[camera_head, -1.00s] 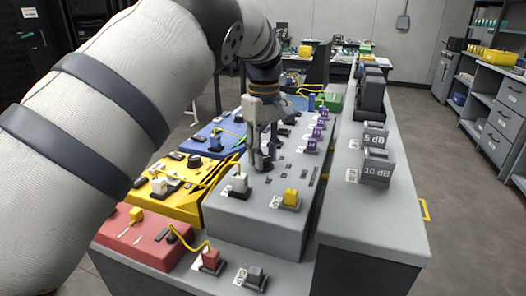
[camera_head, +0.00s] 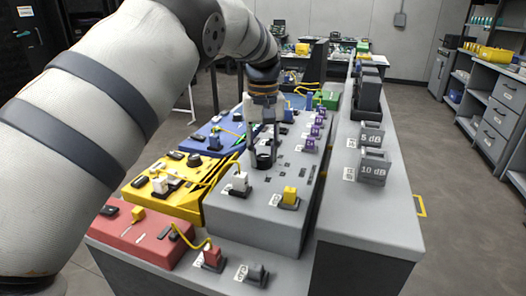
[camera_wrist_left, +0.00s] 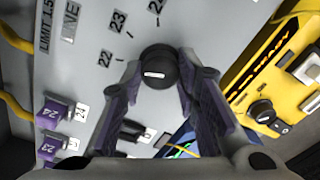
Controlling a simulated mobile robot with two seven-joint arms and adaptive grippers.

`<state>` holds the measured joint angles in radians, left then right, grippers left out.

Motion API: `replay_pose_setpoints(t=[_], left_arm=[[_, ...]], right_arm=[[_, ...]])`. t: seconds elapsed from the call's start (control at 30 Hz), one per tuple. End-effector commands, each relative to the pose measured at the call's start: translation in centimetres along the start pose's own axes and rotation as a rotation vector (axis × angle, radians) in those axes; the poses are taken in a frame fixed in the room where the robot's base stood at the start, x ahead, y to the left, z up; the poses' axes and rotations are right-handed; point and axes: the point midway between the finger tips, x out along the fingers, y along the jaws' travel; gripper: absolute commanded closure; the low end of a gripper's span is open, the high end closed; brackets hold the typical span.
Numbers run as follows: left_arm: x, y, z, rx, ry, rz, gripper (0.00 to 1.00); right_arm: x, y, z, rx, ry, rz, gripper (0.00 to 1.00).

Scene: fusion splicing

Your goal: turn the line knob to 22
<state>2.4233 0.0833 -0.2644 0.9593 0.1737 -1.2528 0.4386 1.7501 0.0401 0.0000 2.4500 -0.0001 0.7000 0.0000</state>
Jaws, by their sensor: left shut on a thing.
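The line knob (camera_wrist_left: 157,68) is round and black with a short white mark, on the grey panel (camera_wrist_left: 205,25). Printed labels 22 (camera_wrist_left: 105,58), 23 (camera_wrist_left: 118,21) and 24 (camera_wrist_left: 155,6) curve around it, with small tick lines. My left gripper (camera_wrist_left: 158,72) has one finger on each side of the knob and is shut on it. In the head view the gripper (camera_head: 264,158) points down at the knob (camera_head: 263,162) on the grey console. I cannot tell exactly which number the mark points to. My right gripper is not in view.
Purple connectors (camera_wrist_left: 52,113) sit on the panel near the left finger. A yellow module (camera_head: 165,190) and a red module (camera_head: 135,240) with yellow cables lie left of the grey console. Blocks marked 5 dB (camera_head: 371,136) and 10 dB (camera_head: 373,167) stand on the right.

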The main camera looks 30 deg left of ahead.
Motion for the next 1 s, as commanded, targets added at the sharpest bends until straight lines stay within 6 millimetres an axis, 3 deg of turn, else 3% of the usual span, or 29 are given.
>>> replay_pose_setpoints(t=[0.33, 0.37, 0.43, 0.47, 0.77, 0.87, 1.0], left_arm=[[0.1, -0.1, 0.0, 0.002, -0.001, -0.002, 0.99], [0.1, -0.1, 0.0, 0.002, -0.001, -0.002, 0.69], [0.1, -0.1, 0.0, 0.001, -0.001, -0.002, 0.53], [0.1, 0.0, 0.0, 0.001, -0.001, -0.002, 0.51], [-0.2, 0.0, 0.0, 0.001, 0.000, 0.000, 0.51], [-1.7, 0.0, -0.1, 0.001, 0.003, 0.001, 0.51], [-5.7, 0.0, -0.1, 0.001, 0.005, 0.003, 0.51]], right_arm=[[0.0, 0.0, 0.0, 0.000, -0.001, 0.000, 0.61], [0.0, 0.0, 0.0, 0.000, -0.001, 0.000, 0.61], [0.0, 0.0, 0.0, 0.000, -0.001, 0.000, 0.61], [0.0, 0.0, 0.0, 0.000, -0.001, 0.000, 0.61], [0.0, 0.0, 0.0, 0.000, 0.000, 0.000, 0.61], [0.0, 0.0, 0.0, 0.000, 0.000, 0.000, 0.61], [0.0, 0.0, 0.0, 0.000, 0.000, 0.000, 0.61]])
